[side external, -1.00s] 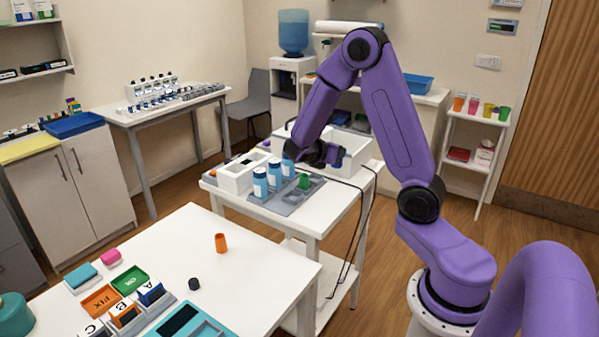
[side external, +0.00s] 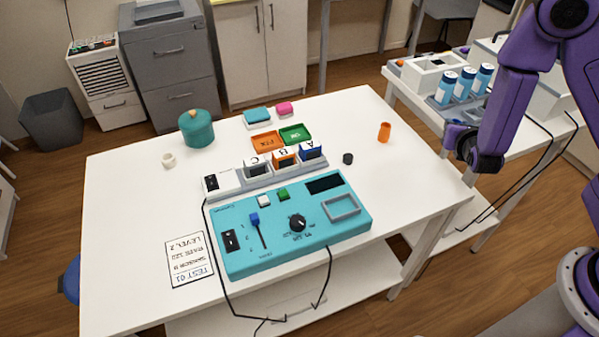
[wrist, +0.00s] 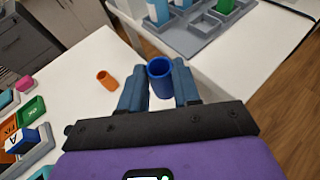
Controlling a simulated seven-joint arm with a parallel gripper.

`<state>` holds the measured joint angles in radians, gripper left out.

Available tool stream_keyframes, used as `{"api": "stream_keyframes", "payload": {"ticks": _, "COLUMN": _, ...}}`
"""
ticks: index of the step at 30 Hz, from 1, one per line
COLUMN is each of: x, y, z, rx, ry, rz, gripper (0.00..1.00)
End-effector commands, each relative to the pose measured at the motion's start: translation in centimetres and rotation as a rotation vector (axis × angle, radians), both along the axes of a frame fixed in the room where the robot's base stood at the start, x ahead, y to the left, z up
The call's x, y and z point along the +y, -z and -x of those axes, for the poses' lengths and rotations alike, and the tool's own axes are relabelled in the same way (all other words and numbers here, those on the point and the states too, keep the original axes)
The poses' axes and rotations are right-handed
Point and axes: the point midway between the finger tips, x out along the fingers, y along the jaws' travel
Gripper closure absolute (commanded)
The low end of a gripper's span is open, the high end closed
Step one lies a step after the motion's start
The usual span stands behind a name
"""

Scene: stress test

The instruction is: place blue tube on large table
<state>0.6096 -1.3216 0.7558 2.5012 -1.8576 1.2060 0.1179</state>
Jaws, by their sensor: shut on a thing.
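The blue tube (wrist: 160,77) is upright between the two blue-grey fingers of my gripper (wrist: 158,88) in the wrist view, with its open end showing. My gripper is shut on it. In the side view my gripper (side external: 462,138) hangs near the right edge of the large table (side external: 130,210), on the side toward the smaller table. I cannot tell whether it is over the tabletop. In that view I cannot make out the tube clearly against the dark gripper.
On the large table, an orange tube (side external: 384,132) and a black cap (side external: 347,158) stand near the right side. A teal device (side external: 280,235) fills the front middle. The smaller table (side external: 405,90) holds blue bottles (side external: 463,84). The large table's right corner is bare.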

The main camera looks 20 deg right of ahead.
Motion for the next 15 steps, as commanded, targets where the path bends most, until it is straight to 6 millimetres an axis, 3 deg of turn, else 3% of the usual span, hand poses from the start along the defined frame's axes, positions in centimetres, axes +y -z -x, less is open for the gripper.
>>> {"api": "stream_keyframes", "payload": {"ticks": 3, "x": 2.4, "y": 1.5, "z": 1.1, "rx": 0.004, "ry": -0.118, "rz": 0.005, "gripper": 0.97}}
{"api": "stream_keyframes", "payload": {"ticks": 6, "x": 3.6, "y": 2.3, "z": 1.7, "rx": 0.002, "ry": -0.179, "rz": 0.003, "gripper": 0.97}}
{"api": "stream_keyframes", "payload": {"ticks": 15, "x": 4.6, "y": 2.9, "z": 2.2, "rx": -0.002, "ry": -0.227, "rz": 0.000, "gripper": 0.97}}
